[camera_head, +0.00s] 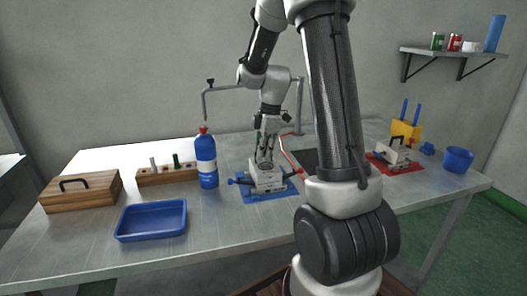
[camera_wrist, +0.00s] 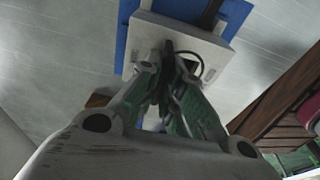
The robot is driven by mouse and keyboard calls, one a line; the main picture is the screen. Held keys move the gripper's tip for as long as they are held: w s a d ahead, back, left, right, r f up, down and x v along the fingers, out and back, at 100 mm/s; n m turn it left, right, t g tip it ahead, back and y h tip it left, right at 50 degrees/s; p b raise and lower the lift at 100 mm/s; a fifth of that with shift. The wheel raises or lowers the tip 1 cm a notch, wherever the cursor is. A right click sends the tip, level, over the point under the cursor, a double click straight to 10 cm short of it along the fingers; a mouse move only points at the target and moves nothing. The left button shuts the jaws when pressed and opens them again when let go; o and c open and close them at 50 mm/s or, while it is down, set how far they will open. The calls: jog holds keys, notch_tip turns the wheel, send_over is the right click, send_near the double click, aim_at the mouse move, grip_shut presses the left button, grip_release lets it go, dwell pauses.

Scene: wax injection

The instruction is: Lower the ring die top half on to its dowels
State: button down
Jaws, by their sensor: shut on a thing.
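The ring die top half (camera_head: 266,168) is a pale grey block above the blue mat (camera_head: 266,194). My gripper (camera_head: 265,157) is above it, pointing down, with its fingers shut on its handle. The lower half of the die (camera_head: 268,184) lies beneath on the mat, with blue clamp handles at its sides. In the wrist view the top half's pale plate (camera_wrist: 205,44) fills the space past my fingertips (camera_wrist: 172,72), over the blue mat (camera_wrist: 234,14). The dowels are hidden, and I cannot tell whether the two halves touch.
A blue bottle (camera_head: 206,160) with a red cap and a wooden rack (camera_head: 167,178) stand left of the die. A blue tray (camera_head: 151,221) and a wooden box (camera_head: 81,192) are further left. Another die (camera_head: 393,156) on a red mat and a blue cup (camera_head: 457,160) are at right.

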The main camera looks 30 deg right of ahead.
jog(key=c, duration=1.5)
grip_release()
notch_tip(320, 180, up, 12)
jog(key=d, duration=0.1)
jog(key=shift+s+d, duration=0.25)
jog(key=shift+d, duration=0.15)
jog(key=shift+f, duration=0.15)
